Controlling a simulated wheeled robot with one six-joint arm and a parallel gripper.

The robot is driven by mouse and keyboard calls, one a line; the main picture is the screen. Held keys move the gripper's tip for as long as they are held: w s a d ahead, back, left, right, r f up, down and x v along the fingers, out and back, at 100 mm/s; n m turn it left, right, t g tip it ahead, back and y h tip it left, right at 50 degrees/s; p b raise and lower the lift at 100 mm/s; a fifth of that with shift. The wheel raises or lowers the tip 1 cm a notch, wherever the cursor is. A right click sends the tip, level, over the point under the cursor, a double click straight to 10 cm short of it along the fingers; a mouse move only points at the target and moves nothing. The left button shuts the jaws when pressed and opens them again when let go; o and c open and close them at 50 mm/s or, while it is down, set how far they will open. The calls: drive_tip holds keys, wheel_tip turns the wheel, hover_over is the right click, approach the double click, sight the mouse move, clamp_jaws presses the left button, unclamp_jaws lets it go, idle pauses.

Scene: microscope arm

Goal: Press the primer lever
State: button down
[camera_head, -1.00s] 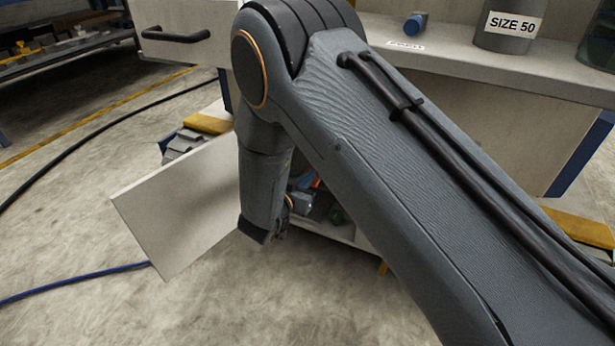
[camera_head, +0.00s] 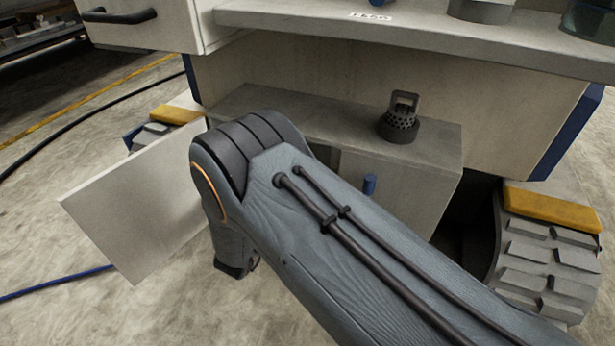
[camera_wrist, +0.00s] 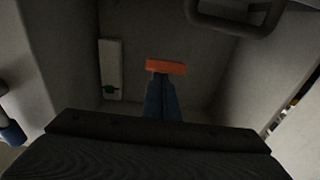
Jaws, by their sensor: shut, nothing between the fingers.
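My gripper (camera_head: 240,268) points down in front of the low cabinet in the head view, mostly hidden behind my arm. In the wrist view a dark part of it spans the bottom and hides the base of the blue part. It is shut and empty. I see no contact between it and the orange bar.
A white open door panel (camera_head: 140,210) stands left of my arm. A black perforated fitting (camera_head: 399,122) sits on the low cabinet's top (camera_head: 300,120), with a blue knob (camera_head: 369,185) below.

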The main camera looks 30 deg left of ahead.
drive_tip(key=shift+f, duration=0.85)
drive_tip(key=s+d+r+p, duration=0.1)
drive_tip(key=s+r+p, duration=0.2)
drive_tip(key=s+p, duration=0.4)
drive_tip(key=s, duration=0.4)
drive_tip(key=shift+s+d+p, duration=0.15)
drive_tip(key=shift+d+p, duration=0.15)
drive_tip(key=shift+p, duration=0.1)
idle(0.3)
